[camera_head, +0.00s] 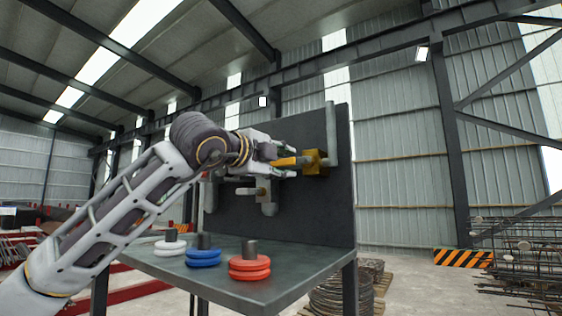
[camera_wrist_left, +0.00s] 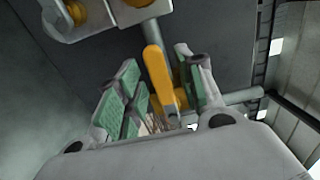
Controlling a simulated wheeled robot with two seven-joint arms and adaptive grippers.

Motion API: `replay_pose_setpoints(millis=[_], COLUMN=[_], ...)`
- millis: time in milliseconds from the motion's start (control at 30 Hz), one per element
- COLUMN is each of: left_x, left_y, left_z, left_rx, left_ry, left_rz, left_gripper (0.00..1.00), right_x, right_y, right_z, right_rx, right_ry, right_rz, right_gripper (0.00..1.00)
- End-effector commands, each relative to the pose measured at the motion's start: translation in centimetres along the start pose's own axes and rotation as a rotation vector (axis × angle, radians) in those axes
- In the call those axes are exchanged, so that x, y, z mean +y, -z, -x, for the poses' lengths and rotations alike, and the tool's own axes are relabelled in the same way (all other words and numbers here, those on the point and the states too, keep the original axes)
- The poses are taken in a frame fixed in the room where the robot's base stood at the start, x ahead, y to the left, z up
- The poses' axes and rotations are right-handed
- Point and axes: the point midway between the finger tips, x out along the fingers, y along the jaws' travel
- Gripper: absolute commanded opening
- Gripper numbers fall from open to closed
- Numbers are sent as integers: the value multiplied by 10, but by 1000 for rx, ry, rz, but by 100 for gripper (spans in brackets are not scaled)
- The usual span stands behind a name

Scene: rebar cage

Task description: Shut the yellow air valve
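The yellow air valve (camera_head: 315,162) is on a grey pipe at the right side of a dark upright panel. Its yellow lever (camera_head: 290,161) points left toward my left gripper (camera_head: 277,158). In the left wrist view, the lever (camera_wrist_left: 158,75) lies between the green-padded fingers of my left gripper (camera_wrist_left: 160,92). The fingers are apart, with a gap on the lever's left side; the right finger is close to it, and contact cannot be told. The valve body is partly hidden behind the right finger there. My right gripper is in neither view.
A second valve (camera_head: 262,191) with a pale handle sits lower left on the panel (camera_head: 320,210). The grey table (camera_head: 300,270) below holds white (camera_head: 170,246), blue (camera_head: 203,256) and red (camera_head: 249,267) rings on posts. Coiled wire stands on the floor behind.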

Motion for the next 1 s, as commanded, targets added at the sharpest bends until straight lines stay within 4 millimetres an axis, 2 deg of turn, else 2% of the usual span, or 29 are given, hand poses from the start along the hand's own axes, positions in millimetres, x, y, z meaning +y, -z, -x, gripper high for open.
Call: replay_pose_setpoints(millis=[100, 300, 400, 1000], left_x=[0, 0, 0, 0], left_y=[0, 0, 0, 1], left_z=[0, 0, 0, 0], left_rx=[0, 0, 0, 1], left_ry=[0, 0, -1, -3], left_rz=[0, 0, 0, -37], left_gripper=[35, 9, 0, 0], right_x=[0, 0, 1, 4], right_y=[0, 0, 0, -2], right_z=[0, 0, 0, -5], right_rx=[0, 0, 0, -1], right_ry=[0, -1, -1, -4], right_rz=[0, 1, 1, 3], right_gripper=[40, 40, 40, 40])
